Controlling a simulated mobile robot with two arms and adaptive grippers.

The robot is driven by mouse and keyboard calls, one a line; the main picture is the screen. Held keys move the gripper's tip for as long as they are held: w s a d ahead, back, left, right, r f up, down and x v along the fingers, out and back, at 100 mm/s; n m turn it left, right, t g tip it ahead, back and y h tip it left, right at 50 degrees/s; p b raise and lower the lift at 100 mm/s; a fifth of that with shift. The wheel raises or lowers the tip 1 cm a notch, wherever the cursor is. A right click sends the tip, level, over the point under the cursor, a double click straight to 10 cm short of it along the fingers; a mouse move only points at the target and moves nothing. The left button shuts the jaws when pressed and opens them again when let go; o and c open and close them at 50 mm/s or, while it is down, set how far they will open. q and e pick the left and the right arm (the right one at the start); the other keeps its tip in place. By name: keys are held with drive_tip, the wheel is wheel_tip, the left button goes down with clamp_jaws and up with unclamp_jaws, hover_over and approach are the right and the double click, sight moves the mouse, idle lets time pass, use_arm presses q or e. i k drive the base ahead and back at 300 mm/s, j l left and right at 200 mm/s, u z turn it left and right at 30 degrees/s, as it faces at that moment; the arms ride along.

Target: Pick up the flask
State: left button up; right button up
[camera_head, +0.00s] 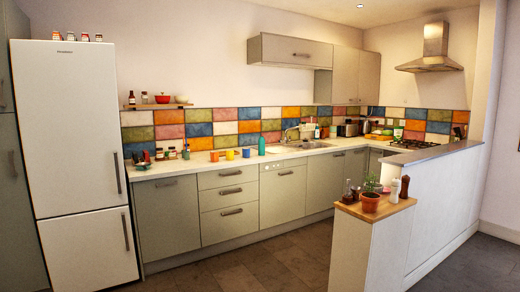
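A teal bottle-shaped flask (261,146) stands upright on the pale countertop (190,165), to the left of the sink. It is small and far off in the head view. Several small colourful cups stand in a row to its left, among them a yellow cup (229,155) and a blue cup (246,153). Neither of my grippers shows in this view.
A white fridge (75,140) stands at the left. A low partition with a wooden top (385,212) juts out at the right, bearing a potted plant (370,202), bottles and a pepper mill (404,187). The dark tiled floor (285,262) before the cabinets is clear.

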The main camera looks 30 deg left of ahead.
sight(261, 142)
drive_tip(key=i+j+u, duration=0.6)
drive_tip(key=i+j, duration=0.3)
drive_tip(key=i+j+u, duration=0.3)
drive_tip(key=i, duration=0.2)
drive_tip(key=i+j+u, duration=0.3)
drive_tip(key=i, duration=0.2)
drive_tip(key=i+u, duration=0.35)
drive_tip(key=i, duration=0.15)
drive_tip(key=i+z, duration=0.25)
drive_tip(key=i, duration=0.2)
drive_tip(key=i+j+z, duration=0.55)
drive_tip(key=i, duration=0.3)
drive_tip(key=i+j+z, duration=0.25)
drive_tip(key=i, duration=0.15)
drive_tip(key=i+l+u, duration=0.35)
drive_tip(key=i+l, duration=0.4)
drive_tip(key=l, duration=0.15)
